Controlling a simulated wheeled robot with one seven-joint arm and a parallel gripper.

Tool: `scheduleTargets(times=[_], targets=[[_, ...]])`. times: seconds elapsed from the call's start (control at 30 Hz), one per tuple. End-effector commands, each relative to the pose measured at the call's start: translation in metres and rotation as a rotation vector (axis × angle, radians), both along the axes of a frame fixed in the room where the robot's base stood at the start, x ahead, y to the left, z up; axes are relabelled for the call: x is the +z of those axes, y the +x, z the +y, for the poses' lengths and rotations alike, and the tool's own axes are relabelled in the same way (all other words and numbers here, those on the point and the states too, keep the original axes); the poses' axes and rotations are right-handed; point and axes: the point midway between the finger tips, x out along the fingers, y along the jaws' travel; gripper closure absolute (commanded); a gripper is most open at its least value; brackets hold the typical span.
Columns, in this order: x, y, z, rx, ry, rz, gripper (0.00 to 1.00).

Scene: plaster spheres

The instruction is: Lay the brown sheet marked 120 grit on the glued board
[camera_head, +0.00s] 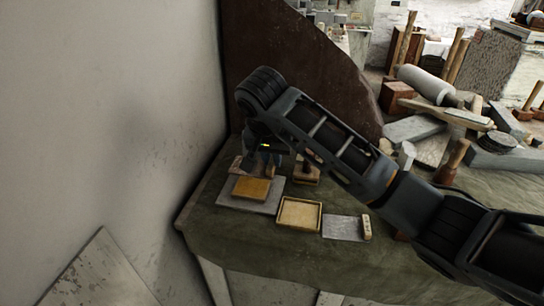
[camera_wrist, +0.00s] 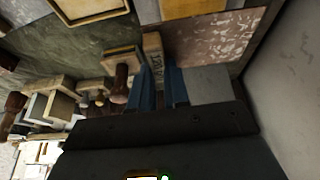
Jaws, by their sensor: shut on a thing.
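My gripper (camera_wrist: 160,88) is shut on a pale block (camera_wrist: 153,47) with dark lettering, too small to read surely. The block runs along one edge of a brown, mottled sheet (camera_wrist: 217,38). In the head view the brown sheet (camera_head: 238,165) shows beside my gripper (camera_head: 268,165), at the table's back left. An amber board (camera_head: 250,188), which looks like the glued one, lies on a grey slab (camera_head: 272,205) just in front of the sheet. The board also shows at the top of the wrist view (camera_wrist: 190,7). I cannot tell the sheet's height above the table.
A yellow-rimmed tray (camera_head: 300,213) lies right of the slab. A grey sheet with a pale end block (camera_head: 366,227) lies farther right. A dark-handled wooden tool (camera_head: 306,174) stands close to my gripper. The wall is close on the left. Blocks and tools crowd the right side.

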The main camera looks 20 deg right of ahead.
Motion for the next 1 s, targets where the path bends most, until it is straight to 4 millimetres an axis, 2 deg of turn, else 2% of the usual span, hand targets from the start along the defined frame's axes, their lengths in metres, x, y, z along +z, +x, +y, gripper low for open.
scheduleTargets(times=[0.47,1.0], targets=[[-0.001,-0.001,0.002,0.001,0.002,0.001,1.00],[-0.050,-0.001,0.001,0.000,0.000,0.000,1.00]])
